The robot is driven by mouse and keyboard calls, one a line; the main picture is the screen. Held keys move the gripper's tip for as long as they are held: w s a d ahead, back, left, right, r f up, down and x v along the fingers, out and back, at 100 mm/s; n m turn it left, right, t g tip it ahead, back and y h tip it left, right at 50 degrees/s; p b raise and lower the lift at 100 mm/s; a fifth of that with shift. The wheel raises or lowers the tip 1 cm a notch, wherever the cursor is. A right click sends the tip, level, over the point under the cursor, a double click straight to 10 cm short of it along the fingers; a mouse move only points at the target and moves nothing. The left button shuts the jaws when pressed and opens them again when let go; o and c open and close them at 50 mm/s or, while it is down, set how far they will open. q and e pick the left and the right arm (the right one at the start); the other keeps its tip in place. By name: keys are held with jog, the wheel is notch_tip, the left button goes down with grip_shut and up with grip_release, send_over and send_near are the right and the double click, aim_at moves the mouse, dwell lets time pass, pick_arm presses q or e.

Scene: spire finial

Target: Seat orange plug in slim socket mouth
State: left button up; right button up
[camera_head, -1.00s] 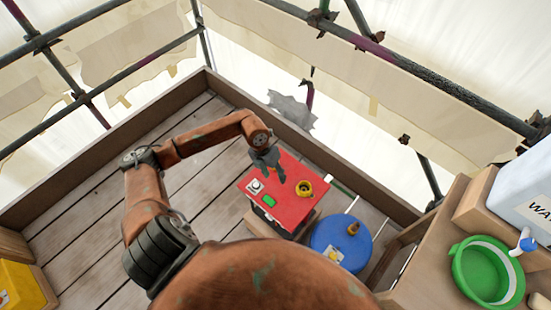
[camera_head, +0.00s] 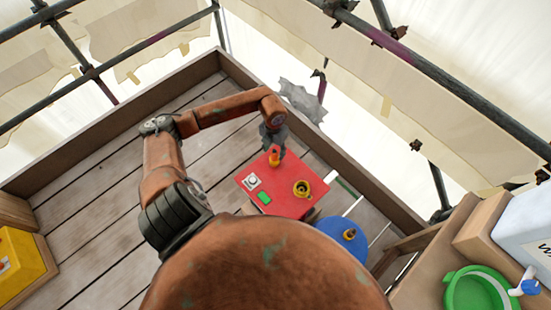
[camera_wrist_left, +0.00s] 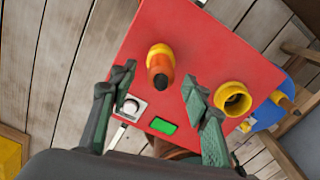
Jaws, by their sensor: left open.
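The orange plug (camera_head: 275,158) stands on the far left part of the red panel (camera_head: 284,205). In the left wrist view the plug (camera_wrist_left: 160,72) rises from a slim yellow socket mouth (camera_wrist_left: 160,50), which encircles its lower end. How deep it sits cannot be told. My left gripper (camera_head: 274,143) is just above the plug in the head view. In the left wrist view its two fingers (camera_wrist_left: 157,84) are spread wide and empty, with the plug between and beyond them, apart from both. My right gripper is not in view.
A wider, empty yellow socket (camera_head: 302,189) sits right of the plug, with a white knob (camera_head: 252,181) and green display (camera_head: 264,197) in front. A blue drum (camera_head: 338,226) bearing an orange-brown piece (camera_head: 350,234) stands at right. A green basin (camera_head: 478,290) is farther right.

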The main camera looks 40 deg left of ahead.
aim_at(274, 158)
pick_arm(q)
notch_tip(274, 158, down, 3)
jog(key=shift+f, duration=0.2)
jog(key=c, duration=0.8)
grip_shut()
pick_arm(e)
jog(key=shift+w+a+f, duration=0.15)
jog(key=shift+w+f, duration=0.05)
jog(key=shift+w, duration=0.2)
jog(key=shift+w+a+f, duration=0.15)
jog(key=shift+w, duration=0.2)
